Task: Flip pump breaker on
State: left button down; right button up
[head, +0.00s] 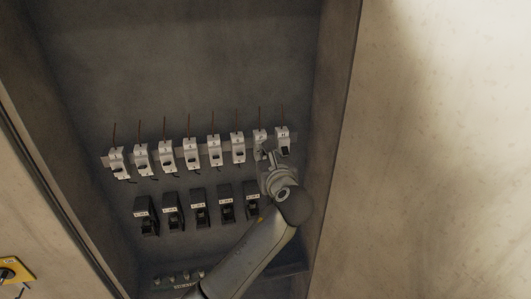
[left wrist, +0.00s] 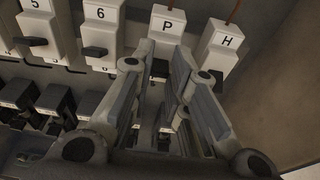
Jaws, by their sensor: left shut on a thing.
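The breaker marked P (left wrist: 168,24) is a white module in the upper row, second from the right end. In the head view it (head: 259,134) is partly covered by my left gripper (head: 265,158). In the left wrist view my left gripper (left wrist: 162,72) has one finger on each side of the P breaker's dark lever (left wrist: 160,68) and is shut on it. The fingers partly hide the lever and the lower body, so I cannot tell its exact position. My right gripper is not in view.
The breaker marked H (left wrist: 222,40) stands close on the right, with breaker 6 (left wrist: 102,24) on the left. A lower row of black modules (head: 198,205) sits below. The cabinet's right wall (head: 335,110) is near my left arm. A yellow-plated switch (head: 12,270) is at lower left.

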pick_arm(q)
jog(key=shift+r, duration=0.1)
dwell(0.3)
jog(key=c, duration=1.4)
grip_release()
jog(key=v, duration=1.2)
jog(key=shift+r, duration=0.2)
jog(key=shift+w, duration=0.1)
